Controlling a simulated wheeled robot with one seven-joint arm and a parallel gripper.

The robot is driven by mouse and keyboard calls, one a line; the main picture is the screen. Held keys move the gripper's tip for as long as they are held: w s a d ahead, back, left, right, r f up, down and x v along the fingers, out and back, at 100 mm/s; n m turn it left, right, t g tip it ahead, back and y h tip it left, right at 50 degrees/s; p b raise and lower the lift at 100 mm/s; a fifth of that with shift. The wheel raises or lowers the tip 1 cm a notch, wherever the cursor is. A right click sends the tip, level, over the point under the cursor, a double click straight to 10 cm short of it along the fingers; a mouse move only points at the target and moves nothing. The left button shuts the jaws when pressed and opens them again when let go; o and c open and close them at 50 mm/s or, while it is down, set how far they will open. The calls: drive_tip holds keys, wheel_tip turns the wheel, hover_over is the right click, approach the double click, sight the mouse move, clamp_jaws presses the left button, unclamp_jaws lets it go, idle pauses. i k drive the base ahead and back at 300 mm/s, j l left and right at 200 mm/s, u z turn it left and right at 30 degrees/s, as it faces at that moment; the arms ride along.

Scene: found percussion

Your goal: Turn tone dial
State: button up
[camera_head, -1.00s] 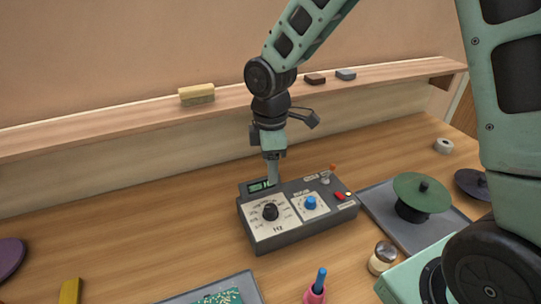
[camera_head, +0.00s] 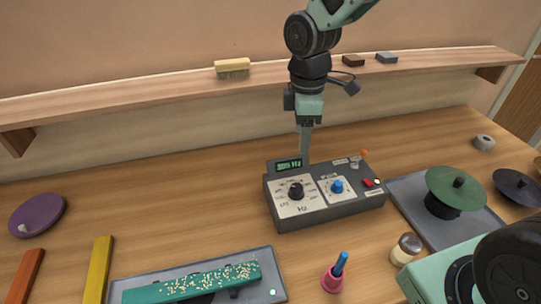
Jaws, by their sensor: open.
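A dark grey tone box (camera_head: 325,215) stands on the bench, with a lit green display (camera_head: 289,164) at its back left. A black dial (camera_head: 296,190) sits on a white panel marked Hz. A smaller blue dial (camera_head: 337,185) is to its right. My gripper (camera_head: 304,148) is open and points down, its fingers seen nearly edge-on. It is at the back of the box beside the display, apart from both dials. I cannot tell whether its tips touch the box.
A wooden shelf (camera_head: 130,105) with a tan block (camera_head: 232,68) runs behind. Right of the box is a grey tray (camera_head: 405,190) with a green disc (camera_head: 455,187). A shaker (camera_head: 406,249), pink holder (camera_head: 333,280) and front tray (camera_head: 262,262) stand nearer.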

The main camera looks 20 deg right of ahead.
sight(296, 192)
drive_tip(key=j+z, duration=0.2)
drive_tip(key=j, duration=0.45)
drive_tip(key=k+j+z, duration=0.15)
drive_tip(key=j, duration=0.5)
